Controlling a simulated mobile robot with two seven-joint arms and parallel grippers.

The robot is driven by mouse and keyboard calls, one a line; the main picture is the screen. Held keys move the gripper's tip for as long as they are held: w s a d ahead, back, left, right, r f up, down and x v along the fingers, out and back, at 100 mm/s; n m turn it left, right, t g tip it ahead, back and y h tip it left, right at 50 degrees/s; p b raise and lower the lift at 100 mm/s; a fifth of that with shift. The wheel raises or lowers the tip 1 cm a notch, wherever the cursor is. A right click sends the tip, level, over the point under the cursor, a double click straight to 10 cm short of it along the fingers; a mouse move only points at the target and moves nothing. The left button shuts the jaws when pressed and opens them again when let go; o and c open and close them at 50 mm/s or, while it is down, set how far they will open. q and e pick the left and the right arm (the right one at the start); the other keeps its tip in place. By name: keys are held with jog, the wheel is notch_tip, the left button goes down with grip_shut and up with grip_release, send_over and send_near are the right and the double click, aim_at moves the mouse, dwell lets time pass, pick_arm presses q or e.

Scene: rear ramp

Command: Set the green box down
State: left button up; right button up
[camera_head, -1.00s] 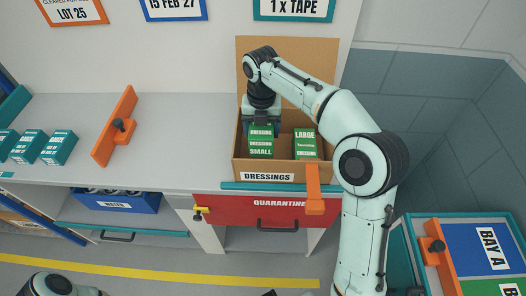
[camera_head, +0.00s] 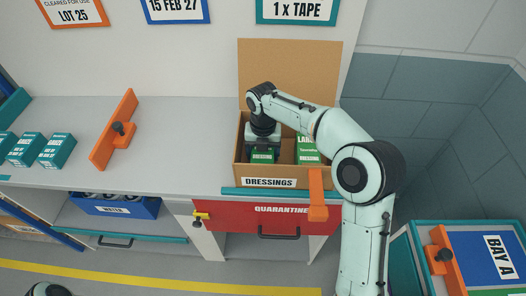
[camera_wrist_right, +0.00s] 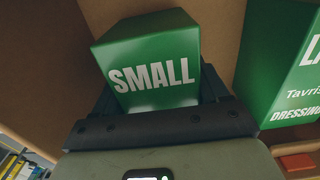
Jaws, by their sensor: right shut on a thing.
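The green box marked SMALL (camera_head: 262,157) is between the jaws of my right gripper (camera_head: 263,150); it also fills the middle of the right wrist view (camera_wrist_right: 150,75). My right gripper is shut on it, inside the left part of the open cardboard carton labelled DRESSINGS (camera_head: 285,184). The carton's front wall hides the box's lower end, so I cannot tell whether it touches the bottom. A second green box, marked LARGE (camera_head: 308,151), stands to its right in the carton, with a gap between them. My left gripper is not in view.
The carton stands on a grey counter (camera_head: 190,130). A red QUARANTINE drawer (camera_head: 265,215) is below, with an orange bar (camera_head: 317,195) at the carton's front right. The counter between is clear.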

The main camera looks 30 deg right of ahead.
jog(key=o, duration=1.2)
jog(key=shift+f, duration=0.1)
notch_tip(320, 180, up, 12)
jog(key=p, duration=0.2)
jog(key=shift+r+p, duration=0.2)
jog(key=shift+p, duration=0.15)
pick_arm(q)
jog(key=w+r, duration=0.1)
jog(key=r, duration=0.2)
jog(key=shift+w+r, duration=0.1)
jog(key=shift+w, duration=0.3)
